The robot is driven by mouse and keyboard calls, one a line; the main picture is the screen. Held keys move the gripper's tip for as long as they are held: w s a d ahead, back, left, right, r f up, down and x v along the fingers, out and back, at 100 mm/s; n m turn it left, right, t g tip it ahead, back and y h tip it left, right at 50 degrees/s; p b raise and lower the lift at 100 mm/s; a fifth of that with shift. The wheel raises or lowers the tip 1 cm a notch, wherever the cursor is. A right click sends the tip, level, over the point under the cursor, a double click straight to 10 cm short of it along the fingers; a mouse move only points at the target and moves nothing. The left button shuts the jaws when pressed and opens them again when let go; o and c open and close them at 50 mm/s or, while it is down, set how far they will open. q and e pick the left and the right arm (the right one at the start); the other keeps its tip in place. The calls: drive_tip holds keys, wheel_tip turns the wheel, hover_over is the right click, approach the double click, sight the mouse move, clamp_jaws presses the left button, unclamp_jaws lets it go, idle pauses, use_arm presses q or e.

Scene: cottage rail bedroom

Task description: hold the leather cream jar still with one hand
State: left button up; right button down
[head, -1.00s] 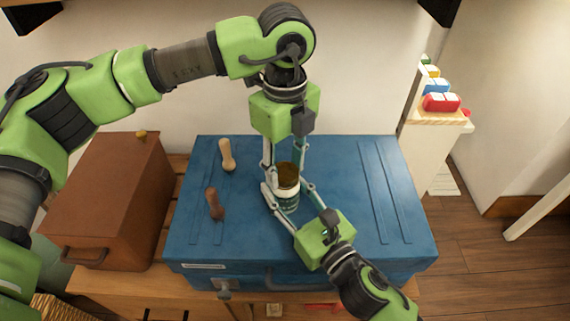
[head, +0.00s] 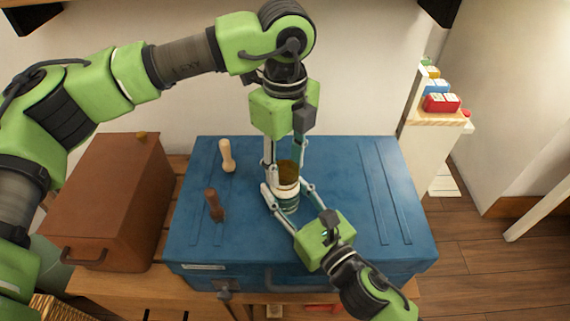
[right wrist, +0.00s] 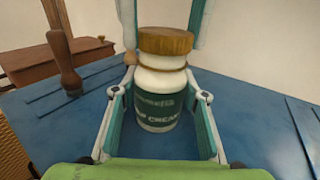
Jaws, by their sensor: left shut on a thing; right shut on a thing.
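The leather cream jar (head: 287,203) stands upright on the blue case. In the right wrist view the jar (right wrist: 157,100) is white with a dark green label, a brown lid (right wrist: 166,40) and a thin brown band at its neck. My right gripper (head: 288,196) reaches in from the front right, its fingers shut on the jar's body from both sides. My left gripper (head: 285,170) points down from above, its fingers shut on either side of the lid. The left fingertips partly hide the jar in the head view.
The blue case (head: 350,220) lies on a wooden bench. A pale wooden-handled tool (head: 226,156) and a dark-handled tool (head: 214,205) stand left of the jar. A brown box (head: 105,200) is farther left. The case top right of the jar is clear.

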sight(285, 169)
use_arm(q)
drive_tip(key=shift+r, duration=0.75)
drive_tip(key=shift+r, duration=2)
use_arm(e)
drive_tip(key=c, duration=1.2)
unclamp_jaws()
drive_tip(key=shift+o, duration=0.2)
drive_tip(key=shift+s+d, duration=0.1)
drive_tip(key=shift+s, duration=0.05)
